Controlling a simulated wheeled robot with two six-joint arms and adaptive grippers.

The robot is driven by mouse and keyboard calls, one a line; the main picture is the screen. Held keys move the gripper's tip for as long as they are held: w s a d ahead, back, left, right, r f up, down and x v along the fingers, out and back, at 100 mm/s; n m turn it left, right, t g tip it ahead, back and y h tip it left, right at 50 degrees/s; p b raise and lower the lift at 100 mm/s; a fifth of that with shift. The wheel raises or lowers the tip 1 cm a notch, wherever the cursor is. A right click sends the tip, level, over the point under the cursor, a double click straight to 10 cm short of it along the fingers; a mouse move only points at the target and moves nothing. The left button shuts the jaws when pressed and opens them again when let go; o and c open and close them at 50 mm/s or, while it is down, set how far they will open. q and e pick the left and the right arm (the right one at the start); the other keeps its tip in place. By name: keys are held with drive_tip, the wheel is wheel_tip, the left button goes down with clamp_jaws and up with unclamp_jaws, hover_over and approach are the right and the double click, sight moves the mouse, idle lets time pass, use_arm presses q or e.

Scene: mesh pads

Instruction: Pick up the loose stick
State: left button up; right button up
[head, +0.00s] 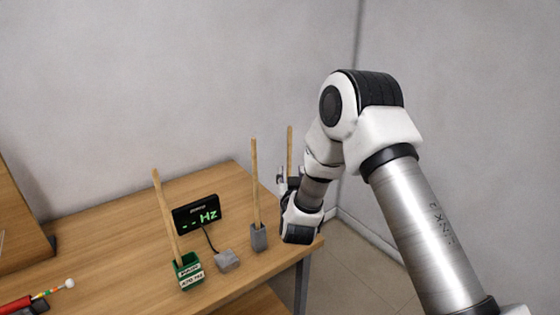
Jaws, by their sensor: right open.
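Three thin wooden sticks stand on the desk. The left stick (166,212) leans in a green labelled holder (188,272). The middle stick (255,185) stands upright in a small grey block (259,238). The right stick (290,142) rises beside my right gripper (282,181), and its lower part is hidden behind my gripper and wrist. I cannot tell whether that stick is between the fingers or behind them. My right gripper is open, at the far right end of the desk. My left gripper is not in view.
A black display (196,214) with green "Hz" text is cabled to a small grey box (227,260) on the wooden desk (110,240). A wooden panel (18,220) stands at the left edge.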

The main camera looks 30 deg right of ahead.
sight(290, 154)
drive_tip(key=w+d+p, duration=0.1)
drive_tip(key=w, duration=0.1)
drive_tip(key=w+d+r+p, duration=0.1)
drive_tip(key=w, duration=0.1)
drive_tip(key=w+d+r+p, duration=0.1)
drive_tip(key=w+d+p, duration=0.1)
drive_tip(key=w, duration=0.1)
drive_tip(key=shift+w, duration=0.1)
drive_tip(key=shift+w+d+f, duration=0.1)
drive_tip(key=shift+d+f, duration=0.05)
drive_tip(key=shift+d, duration=0.05)
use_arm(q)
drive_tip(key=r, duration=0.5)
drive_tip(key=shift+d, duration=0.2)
use_arm(e)
drive_tip(key=shift+a, duration=0.1)
clamp_jaws()
